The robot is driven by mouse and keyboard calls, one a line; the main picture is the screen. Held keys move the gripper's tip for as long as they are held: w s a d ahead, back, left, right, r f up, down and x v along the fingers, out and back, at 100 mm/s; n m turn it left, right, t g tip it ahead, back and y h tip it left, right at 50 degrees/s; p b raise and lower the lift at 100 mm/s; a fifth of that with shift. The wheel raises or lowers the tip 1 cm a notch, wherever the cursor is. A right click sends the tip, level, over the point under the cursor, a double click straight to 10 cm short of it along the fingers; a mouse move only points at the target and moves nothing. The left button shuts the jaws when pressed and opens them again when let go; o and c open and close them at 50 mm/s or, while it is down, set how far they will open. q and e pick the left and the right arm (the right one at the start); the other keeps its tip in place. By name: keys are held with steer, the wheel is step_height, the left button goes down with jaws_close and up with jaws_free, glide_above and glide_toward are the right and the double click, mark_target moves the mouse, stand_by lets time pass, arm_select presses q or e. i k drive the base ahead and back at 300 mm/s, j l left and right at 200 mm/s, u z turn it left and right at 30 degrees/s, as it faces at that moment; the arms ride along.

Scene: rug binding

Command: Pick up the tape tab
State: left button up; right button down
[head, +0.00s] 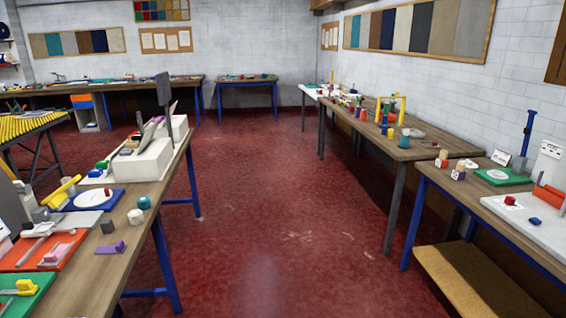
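I cannot tell for certain which thing is the tape tab. Several small pieces lie on the near left bench (150,203). A purple piece (110,248) with a raised block lies on the bare wood by its front edge. A pink piece (60,252) sits on an orange mat (27,262). A yellow piece (22,288) sits on a green mat at the lower left corner. Neither of my grippers is in view.
A dark grey block (107,226) and a teal cylinder (144,202) stand near the left bench's edge. A right bench (430,172) carries a green mat (500,176). A longer table (405,150) stands beyond it. The red floor (270,215) between the benches is clear.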

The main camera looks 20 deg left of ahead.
mark_target(119, 248)
steer(key=i+u, duration=0.3)
steer(key=u, duration=0.15)
steer(key=i+u, duration=0.3)
steer(key=u, duration=0.2)
steer(key=i+l+u, duration=0.1)
steer(key=i+u, duration=0.2)
steer(key=u, duration=0.15)
steer(key=i+l+u, duration=0.25)
steer(key=u, duration=0.2)
